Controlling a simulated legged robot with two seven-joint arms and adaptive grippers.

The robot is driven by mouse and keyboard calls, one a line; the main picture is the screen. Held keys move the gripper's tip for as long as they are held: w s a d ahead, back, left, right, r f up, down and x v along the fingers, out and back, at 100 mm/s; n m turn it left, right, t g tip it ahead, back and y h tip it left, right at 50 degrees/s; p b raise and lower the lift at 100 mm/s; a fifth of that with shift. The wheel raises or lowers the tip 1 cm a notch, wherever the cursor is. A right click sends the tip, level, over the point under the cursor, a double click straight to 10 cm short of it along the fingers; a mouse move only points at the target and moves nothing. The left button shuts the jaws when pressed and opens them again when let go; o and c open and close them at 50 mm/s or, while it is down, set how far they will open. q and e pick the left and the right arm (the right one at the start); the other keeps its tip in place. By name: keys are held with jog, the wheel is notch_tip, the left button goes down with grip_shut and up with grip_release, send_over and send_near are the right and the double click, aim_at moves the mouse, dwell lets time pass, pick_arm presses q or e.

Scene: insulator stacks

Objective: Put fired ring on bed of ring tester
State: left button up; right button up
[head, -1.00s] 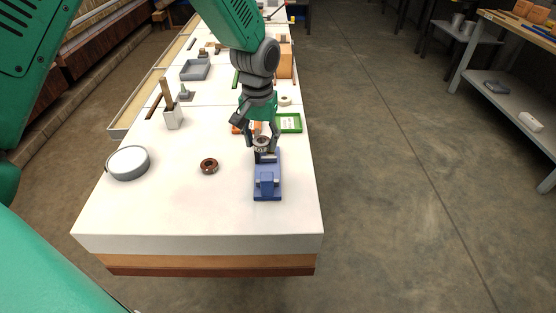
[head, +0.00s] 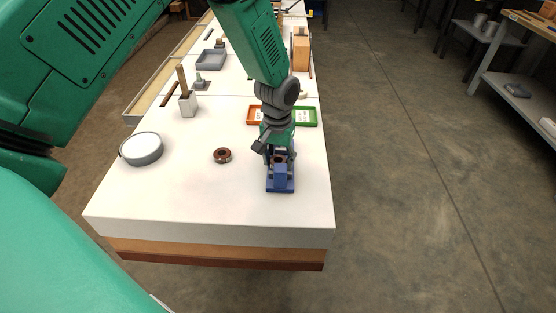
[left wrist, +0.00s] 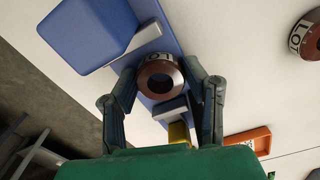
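The blue ring tester (head: 280,186) stands near the right edge of the white bench; its blue body (left wrist: 90,32) and grey jaw faces also show in the left wrist view. A brown ring (left wrist: 160,80) with a pale LOT label is between the fingers of my left gripper (left wrist: 162,72), over the tester's bed between its grey faces. The fingers appear closed on its two sides. I cannot tell whether the ring touches the bed. In the head view my left gripper (head: 280,157) largely hides it. A second brown LOT ring (head: 222,155) lies flat on the bench. My right gripper is not in view.
An orange tray (head: 254,115) and a green tray (head: 306,117) lie behind the tester. A round white-topped dish (head: 142,148) and a grey holder (head: 188,105) stand at left. The bench front (head: 200,210) is clear.

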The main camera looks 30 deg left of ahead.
pick_arm(q)
jog(key=shift+o, duration=1.3)
jog(key=shift+d, duration=0.3)
jog(key=shift+d+r, duration=0.2)
jog(key=shift+d, duration=0.4)
jog(key=r, duration=0.2)
jog(key=a+r, duration=0.1)
jog(key=r, duration=0.1)
jog(key=r+p, duration=0.1)
jog(key=r, duration=0.1)
jog(key=shift+a+r, duration=0.15)
jog(key=shift+a, duration=0.15)
jog(key=shift+d+r+p, duration=0.1)
jog(key=shift+r+p, duration=0.2)
jog(key=shift+r, duration=2.35)
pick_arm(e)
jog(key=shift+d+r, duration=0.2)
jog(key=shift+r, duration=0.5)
